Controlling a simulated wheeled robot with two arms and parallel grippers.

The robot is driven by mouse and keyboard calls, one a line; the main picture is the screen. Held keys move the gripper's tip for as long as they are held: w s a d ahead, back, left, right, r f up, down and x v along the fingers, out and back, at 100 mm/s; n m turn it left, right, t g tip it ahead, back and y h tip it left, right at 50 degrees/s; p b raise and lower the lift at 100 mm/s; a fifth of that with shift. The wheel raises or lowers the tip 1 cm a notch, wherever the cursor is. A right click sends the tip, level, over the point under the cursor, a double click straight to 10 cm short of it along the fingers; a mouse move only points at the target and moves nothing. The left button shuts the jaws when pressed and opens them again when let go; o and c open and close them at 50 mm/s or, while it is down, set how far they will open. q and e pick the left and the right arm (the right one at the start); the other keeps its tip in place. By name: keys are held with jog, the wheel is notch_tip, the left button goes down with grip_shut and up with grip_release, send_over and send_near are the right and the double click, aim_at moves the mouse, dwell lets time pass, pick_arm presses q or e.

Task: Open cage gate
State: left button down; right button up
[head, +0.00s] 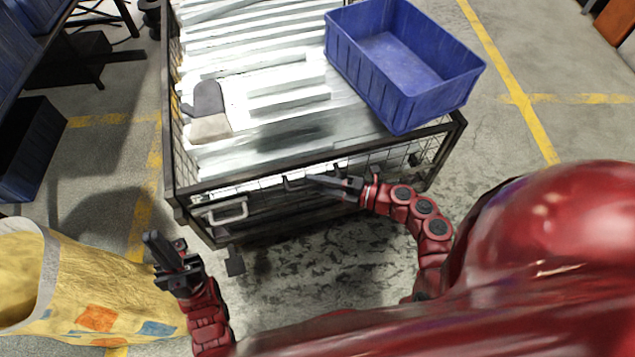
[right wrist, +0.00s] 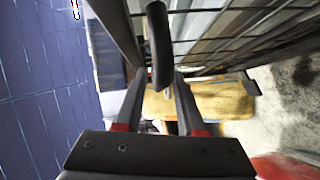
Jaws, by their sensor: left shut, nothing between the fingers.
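The wire cage (head: 180,120) has a dark frame and stands in front of me; its near mesh side carries the gate (head: 265,205). A light grey handle (head: 228,212) is at the left of this side, and a dark handle (head: 298,184) is near its middle top. My right gripper (head: 318,179) is at the dark handle. In the right wrist view its fingers (right wrist: 158,85) are spread, with the dark curved handle (right wrist: 158,45) showing between them; contact cannot be told. My left gripper (head: 156,246) is shut and empty, away from the cage at lower left.
Pale metal profiles (head: 260,75) fill the cage top, with a blue crate (head: 400,85) at the right. A yellow sack (head: 80,290) lies beside my left gripper. Open floor (head: 320,255) lies between the cage and me.

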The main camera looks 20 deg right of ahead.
grip_shut()
dwell(1.2)
